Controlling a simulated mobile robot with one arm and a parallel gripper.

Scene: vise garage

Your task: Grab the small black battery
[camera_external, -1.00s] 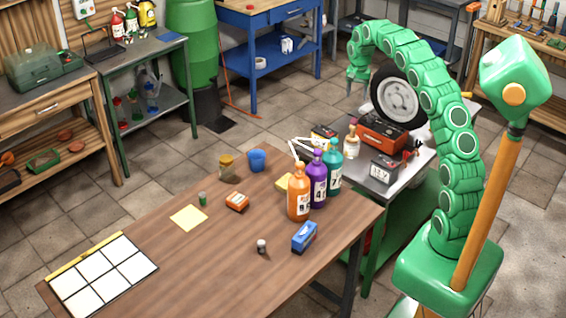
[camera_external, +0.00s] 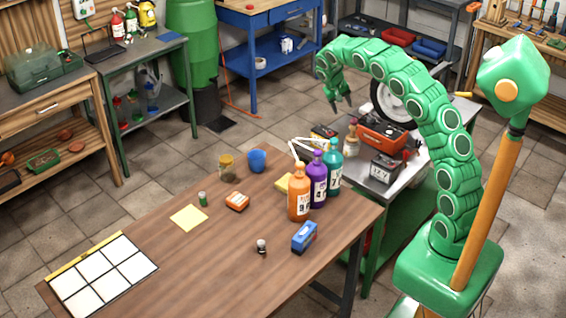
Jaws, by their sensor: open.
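My gripper (camera_external: 342,104) is open and empty, in the air above the far end of the grey metal table (camera_external: 352,188). A small dark cylinder with a pale band (camera_external: 262,247) stands on the brown table (camera_external: 165,262), left of a blue box; it could be the small black battery. A black box with a pale label (camera_external: 384,168), like a car battery, stands on the metal table. My gripper is apart from both.
Orange, purple and teal bottles (camera_external: 318,182) stand at the brown table's right edge. A blue box (camera_external: 305,236), orange box (camera_external: 237,201), green cylinder (camera_external: 202,198), jar (camera_external: 226,167) and blue cup (camera_external: 257,160) are nearby. A red toolbox (camera_external: 383,132) and wheel (camera_external: 388,100) crowd the metal table.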

